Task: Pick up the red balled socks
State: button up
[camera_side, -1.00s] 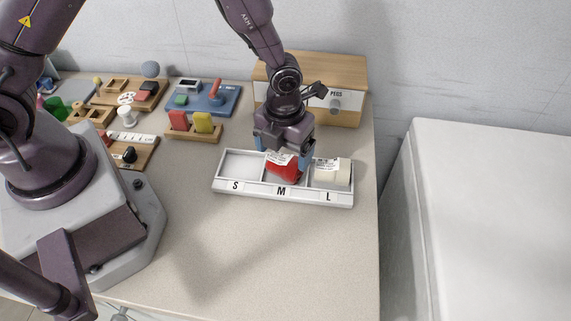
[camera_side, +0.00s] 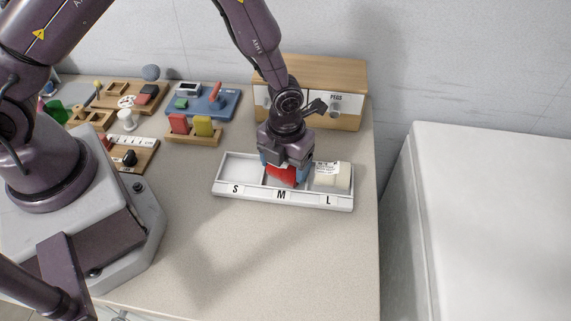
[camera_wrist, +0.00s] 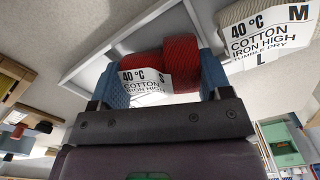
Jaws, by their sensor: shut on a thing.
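The red balled socks (camera_side: 283,175) sit in the M compartment of the white tray (camera_side: 262,196). The body of my gripper hides the socks' top in the side view. I cannot tell whether they still touch the tray floor.
Cream balled socks (camera_side: 333,175), labelled M in the wrist view, lie in the L compartment. The S compartment (camera_side: 240,168) is empty. A wooden box marked PEGS (camera_side: 345,85) stands behind. A block holder (camera_side: 193,134) is back left. The counter in front is clear.

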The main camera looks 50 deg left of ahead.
notch_tip(320, 180, up, 3)
jog(key=shift+f, duration=0.1)
jog(key=s+a+r, duration=0.4)
jog(key=s+r, duration=0.6)
jog(key=s, duration=0.3)
jog(key=w+f, duration=0.2)
jog(key=f, duration=0.1)
jog(key=w+a+f, duration=0.1)
jog(key=w+f, duration=0.1)
jog(key=f, duration=0.1)
jog(key=w+a+f, duration=0.1)
jog(key=w+f, duration=0.1)
jog(key=shift+w+a+f, duration=0.15)
jog(key=shift+w+f, duration=0.1)
jog(key=shift+f, duration=2.1)
